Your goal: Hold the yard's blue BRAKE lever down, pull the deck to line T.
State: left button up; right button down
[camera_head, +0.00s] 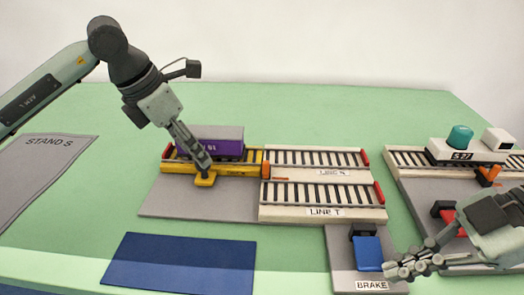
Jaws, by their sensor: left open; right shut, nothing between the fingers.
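The yellow deck (178,168) carries a purple wagon and lines up with the upper track, whose label seems to read LINE S (332,172). Line T (300,212) is the track nearer me. My open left gripper (205,170) points down at the deck's yellow handle (204,180); its fingertips overlap the handle, and I cannot tell whether they touch it. The blue BRAKE lever (368,250) sits on a grey plate behind the BRAKE label (372,285). My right gripper (392,272) is shut and empty at the lever's front right corner; contact is unclear.
The purple wagon (210,147) stands on the deck. Red end stops (379,192) close the tracks' right ends. Another yard at right has a wagon marked S27 (468,152) and a red lever (450,217), partly behind my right arm. A blue mat (180,264) lies front left.

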pick_arm(q)
jog(key=shift+x, duration=1.45)
grip_shut()
